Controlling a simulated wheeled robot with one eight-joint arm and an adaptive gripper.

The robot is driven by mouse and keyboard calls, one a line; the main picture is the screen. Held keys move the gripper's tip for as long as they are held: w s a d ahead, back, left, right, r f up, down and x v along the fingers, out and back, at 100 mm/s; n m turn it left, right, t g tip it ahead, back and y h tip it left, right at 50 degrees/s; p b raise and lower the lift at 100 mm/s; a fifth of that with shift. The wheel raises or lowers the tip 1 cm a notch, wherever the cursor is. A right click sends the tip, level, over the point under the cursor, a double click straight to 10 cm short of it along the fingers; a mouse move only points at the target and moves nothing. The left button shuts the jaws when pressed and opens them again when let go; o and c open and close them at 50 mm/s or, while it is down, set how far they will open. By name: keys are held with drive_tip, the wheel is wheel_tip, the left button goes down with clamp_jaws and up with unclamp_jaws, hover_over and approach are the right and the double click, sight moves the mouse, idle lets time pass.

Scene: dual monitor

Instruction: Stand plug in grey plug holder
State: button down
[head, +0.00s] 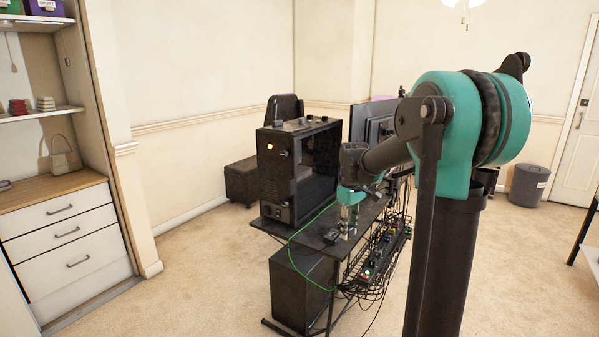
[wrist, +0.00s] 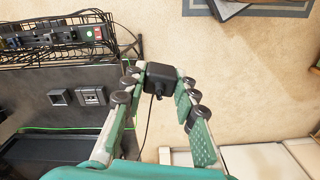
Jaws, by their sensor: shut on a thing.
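My gripper (wrist: 161,79) is shut on a black plug (wrist: 160,76), held between its fingertips with the pins facing the camera side. In the wrist view the plug appears over the carpet, just right of the desk edge. Two square holders sit on the dark desk to its left: a hollow grey one (wrist: 60,97) and a lighter-rimmed one (wrist: 93,96) with something inside. The head view shows my gripper (head: 348,218) low over the desk's near end, by a small dark holder (head: 332,237). The plug is too small to make out there.
The dark desk (head: 318,228) carries a black computer case (head: 299,170) and a monitor (head: 372,122). A cable rack with power strips (head: 380,250) hangs along its side. A green cable (head: 291,262) loops over the edge. Open carpet lies around.

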drive_tip(key=w+d+f+m, duration=0.1)
drive_tip(key=f+m, duration=0.3)
drive_tip(key=f, duration=0.7)
drive_tip(key=d+f+m, duration=0.2)
drive_tip(key=f+m, duration=0.2)
drive_tip(key=f, duration=0.7)
drive_tip(key=shift+w+f, duration=0.25)
drive_tip(key=shift+w, duration=0.1)
drive_tip(key=shift+d, duration=0.1)
